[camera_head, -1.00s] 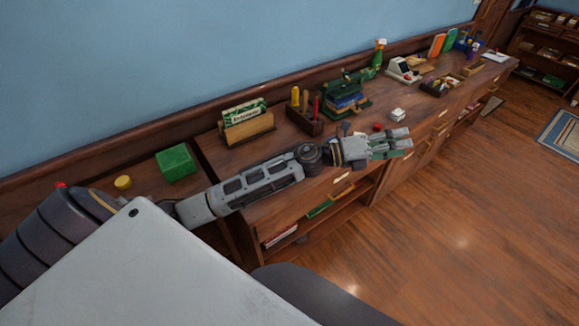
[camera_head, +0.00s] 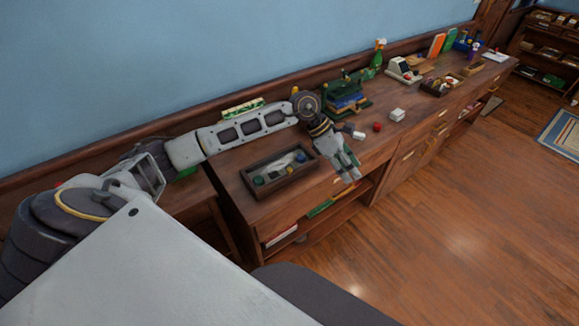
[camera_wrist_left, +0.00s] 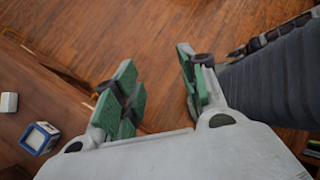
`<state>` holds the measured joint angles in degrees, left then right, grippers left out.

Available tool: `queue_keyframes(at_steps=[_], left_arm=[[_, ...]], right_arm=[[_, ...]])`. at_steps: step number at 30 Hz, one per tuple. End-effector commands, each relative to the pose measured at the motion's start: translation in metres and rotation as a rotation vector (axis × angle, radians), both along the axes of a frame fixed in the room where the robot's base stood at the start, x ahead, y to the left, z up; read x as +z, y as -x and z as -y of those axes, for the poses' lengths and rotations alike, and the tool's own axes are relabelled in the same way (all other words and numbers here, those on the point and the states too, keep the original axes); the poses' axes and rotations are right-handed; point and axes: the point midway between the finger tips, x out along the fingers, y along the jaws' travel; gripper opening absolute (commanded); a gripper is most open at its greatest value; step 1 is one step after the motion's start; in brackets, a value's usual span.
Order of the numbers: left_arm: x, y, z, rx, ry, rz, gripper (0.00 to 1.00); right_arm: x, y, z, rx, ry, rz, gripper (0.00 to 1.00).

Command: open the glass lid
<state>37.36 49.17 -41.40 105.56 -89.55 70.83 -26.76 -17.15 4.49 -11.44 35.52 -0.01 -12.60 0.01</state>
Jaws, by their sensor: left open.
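A dark wooden box (camera_head: 262,193) sits near the left end of the wooden counter in the head view, with small items showing inside. A glass lid over it cannot be made out clearly at this size. My left gripper (camera_head: 348,170) is open and empty, just to the right of the box near the counter's front edge, pointing down and forward. In the left wrist view its green-padded fingers (camera_wrist_left: 158,78) are spread apart with floor behind them. The box is not visible in the wrist view. My right gripper is not in view.
A blue-and-white cube (camera_wrist_left: 40,137) lies on the counter near the gripper. A white block (camera_head: 397,114) and a red ball (camera_head: 377,127) stand to the right. Open floor (camera_head: 450,230) lies in front.

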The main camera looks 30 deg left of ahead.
Motion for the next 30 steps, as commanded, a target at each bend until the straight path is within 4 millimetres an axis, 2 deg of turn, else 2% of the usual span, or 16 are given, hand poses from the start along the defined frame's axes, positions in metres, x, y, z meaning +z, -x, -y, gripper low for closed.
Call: queue_keyframes(at_steps=[7,12,15,18,21,30], left_arm=[[-0.007,-0.008,-0.086,-0.055,-0.334,0.01,0.42],[0.0,-0.009,-0.148,-0.067,-0.547,-0.013,0.42],[0.007,-0.008,-0.177,-0.067,-0.642,-0.032,0.42],[0.011,-0.007,-0.196,-0.065,-0.704,-0.047,0.42],[0.014,-0.006,-0.206,-0.063,-0.736,-0.054,0.42],[0.015,-0.006,-0.207,-0.063,-0.742,-0.057,0.42]], right_arm=[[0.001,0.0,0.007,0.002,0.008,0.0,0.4],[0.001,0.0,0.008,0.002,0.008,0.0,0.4],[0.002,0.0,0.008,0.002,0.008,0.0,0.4],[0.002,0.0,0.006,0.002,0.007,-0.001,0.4],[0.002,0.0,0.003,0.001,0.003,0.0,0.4],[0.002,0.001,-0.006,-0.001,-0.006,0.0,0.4]])
